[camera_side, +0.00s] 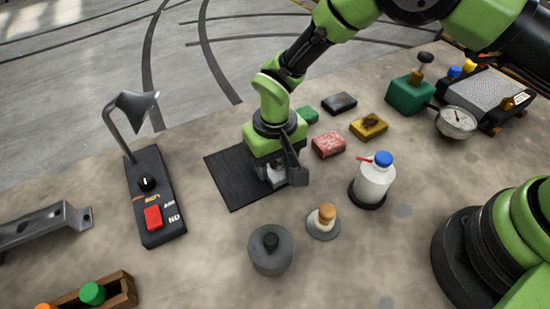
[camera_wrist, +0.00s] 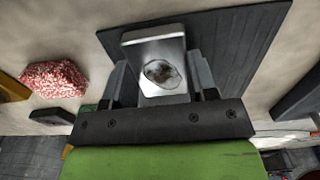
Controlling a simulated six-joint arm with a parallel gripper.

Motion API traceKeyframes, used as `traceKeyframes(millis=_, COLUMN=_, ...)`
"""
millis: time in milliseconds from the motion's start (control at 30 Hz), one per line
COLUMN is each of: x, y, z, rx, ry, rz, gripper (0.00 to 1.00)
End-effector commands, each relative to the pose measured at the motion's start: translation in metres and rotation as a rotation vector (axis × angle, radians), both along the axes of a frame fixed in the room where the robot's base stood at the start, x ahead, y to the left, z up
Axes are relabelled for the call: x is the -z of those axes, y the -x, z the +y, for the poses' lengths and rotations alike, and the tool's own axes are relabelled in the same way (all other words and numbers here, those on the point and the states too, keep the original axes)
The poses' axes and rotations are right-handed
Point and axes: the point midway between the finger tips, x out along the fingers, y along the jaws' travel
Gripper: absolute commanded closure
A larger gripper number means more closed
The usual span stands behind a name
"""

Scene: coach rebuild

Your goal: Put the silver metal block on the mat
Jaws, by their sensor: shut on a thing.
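The silver metal block (camera_wrist: 142,49) sits between the two jaws of my gripper (camera_wrist: 162,82) in the wrist view, and the jaws are shut on it. In the side view my gripper (camera_side: 282,178) points down at the right edge of the black ribbed mat (camera_side: 230,182), and the block (camera_side: 272,172) shows only in part between the fingers. The mat lies flat on the table and also shows behind the block in the wrist view (camera_wrist: 236,48). I cannot tell whether the block touches the mat or hangs just above it.
Red speckled (camera_side: 328,145), green (camera_side: 309,115), black (camera_side: 339,103) and yellow (camera_side: 369,126) blocks lie right of and behind my gripper. A blue-capped white bottle (camera_side: 374,184), an orange-topped peg (camera_side: 326,216) and a grey knobbed cylinder (camera_side: 271,255) stand in front. A switch box (camera_side: 153,200) stands left.

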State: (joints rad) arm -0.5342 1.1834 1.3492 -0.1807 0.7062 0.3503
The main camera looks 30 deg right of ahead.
Motion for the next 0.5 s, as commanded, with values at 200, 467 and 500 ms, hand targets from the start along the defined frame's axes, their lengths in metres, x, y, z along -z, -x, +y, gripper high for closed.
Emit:
traceKeyframes(millis=200, x=0.0023, y=0.0001, z=-0.0001, rx=0.0, ry=0.0, rz=0.001, gripper=0.22)
traceKeyframes(millis=467, x=0.0012, y=0.0, z=0.0, rx=0.0, ry=0.0, rz=0.0, gripper=0.22)
traceKeyframes(millis=500, x=-0.0006, y=-0.0001, z=0.0001, rx=-0.001, ry=0.0, rz=-0.001, gripper=0.22)
